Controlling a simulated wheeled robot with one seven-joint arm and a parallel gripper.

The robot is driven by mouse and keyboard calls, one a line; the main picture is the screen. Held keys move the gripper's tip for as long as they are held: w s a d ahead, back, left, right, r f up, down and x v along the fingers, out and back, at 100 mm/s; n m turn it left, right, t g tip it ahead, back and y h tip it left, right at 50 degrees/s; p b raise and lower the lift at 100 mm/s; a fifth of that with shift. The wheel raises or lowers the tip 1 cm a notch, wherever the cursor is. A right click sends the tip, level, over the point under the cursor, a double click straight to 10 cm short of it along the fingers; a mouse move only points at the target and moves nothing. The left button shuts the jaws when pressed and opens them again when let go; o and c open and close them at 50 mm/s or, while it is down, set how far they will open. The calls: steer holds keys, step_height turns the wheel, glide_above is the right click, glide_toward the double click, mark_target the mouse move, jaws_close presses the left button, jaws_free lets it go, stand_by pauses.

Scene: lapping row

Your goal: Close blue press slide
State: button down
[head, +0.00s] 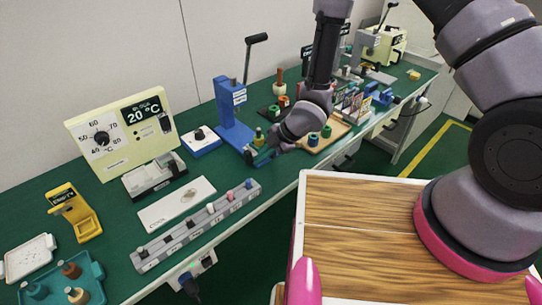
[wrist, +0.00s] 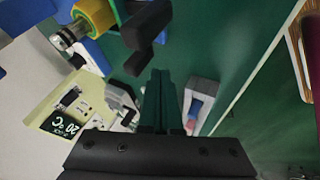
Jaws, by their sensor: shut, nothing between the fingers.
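The blue press (head: 232,118) stands on the green bench at mid-picture in the head view, with a black lever at its top. Its blue base reaches forward toward my gripper (head: 262,158), and a small yellowish piece (head: 259,137) sits over it. My gripper is low at the front of the press and partly hides the slide. In the wrist view, my gripper (wrist: 162,88) is shut and empty. Blue press parts, a yellow ring (wrist: 93,17) and a black forked handle (wrist: 146,32) lie beyond the fingertips. I cannot tell whether the fingers touch the slide or how far out it is.
A grey rail (head: 190,232) with several coloured pegs lies along the front edge, left of my gripper. A wooden tray (head: 330,138) with green parts is close on the right.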

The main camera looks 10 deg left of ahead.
steer(key=shift+w+a, duration=0.55)
steer(key=shift+a, duration=0.15)
steer(key=w+a, duration=0.2)
steer(key=a, duration=0.1)
steer(key=w+a, duration=0.6)
steer(key=shift+a, duration=0.15)
steer(key=shift+w+a+r, duration=0.1)
steer(key=shift+w+a, duration=0.05)
steer(key=shift+a, duration=0.05)
